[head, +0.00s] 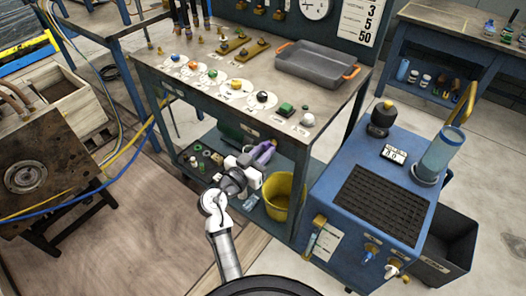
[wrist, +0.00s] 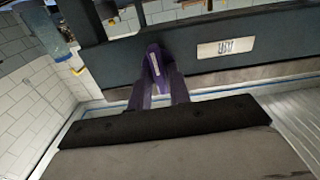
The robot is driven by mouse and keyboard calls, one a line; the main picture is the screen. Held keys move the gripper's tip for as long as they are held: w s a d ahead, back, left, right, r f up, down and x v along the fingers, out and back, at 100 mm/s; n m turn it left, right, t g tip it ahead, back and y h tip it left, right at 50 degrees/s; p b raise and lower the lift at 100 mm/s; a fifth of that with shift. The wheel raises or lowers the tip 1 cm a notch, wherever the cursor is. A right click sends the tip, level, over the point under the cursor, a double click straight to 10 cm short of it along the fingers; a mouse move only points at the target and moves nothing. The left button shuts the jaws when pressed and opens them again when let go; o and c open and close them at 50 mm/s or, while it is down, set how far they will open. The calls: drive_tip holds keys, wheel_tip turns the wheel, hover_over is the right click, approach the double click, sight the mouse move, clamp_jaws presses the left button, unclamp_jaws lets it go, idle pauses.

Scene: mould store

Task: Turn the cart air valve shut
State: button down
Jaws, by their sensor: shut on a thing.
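My gripper (head: 266,151) has purple fingers and is at the front of the long workbench, just below its front rail. In the wrist view the fingers (wrist: 155,66) come together at their tips. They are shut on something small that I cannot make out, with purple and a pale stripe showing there. The blue cart (head: 325,205) stands to the right, well apart from my gripper. Its front carries a blue-handled fitting (head: 371,250) and a white-handled brass fitting (head: 392,269). I cannot tell which is the air valve, nor its setting.
The workbench top (head: 222,62) holds several coloured knobs and a grey tray (head: 318,64). A yellow bucket (head: 278,196) stands on its lower shelf, near my gripper. A dark open bin (head: 455,240) is right of the cart. Hoses (head: 100,165) run at left.

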drive_tip(key=shift+n, duration=0.3)
drive_tip(key=n, duration=0.3)
drive_tip(key=shift+a, duration=0.1)
drive_tip(key=shift+w+a+f+n+p, duration=0.1)
drive_tip(key=shift+n+p, duration=0.7)
drive_tip(key=shift+n, duration=1.55)
drive_tip(key=shift+a+f+n+p, duration=0.1)
drive_tip(key=shift+n+p, duration=0.65)
drive_tip(key=shift+n, duration=1.55)
drive_tip(key=shift+w+f+n+p, duration=0.1)
drive_tip(key=shift+n+p, duration=0.7)
drive_tip(key=shift+n, duration=1.55)
drive_tip(key=c, duration=1.5)
unclamp_jaws()
drive_tip(key=shift+o, duration=0.2)
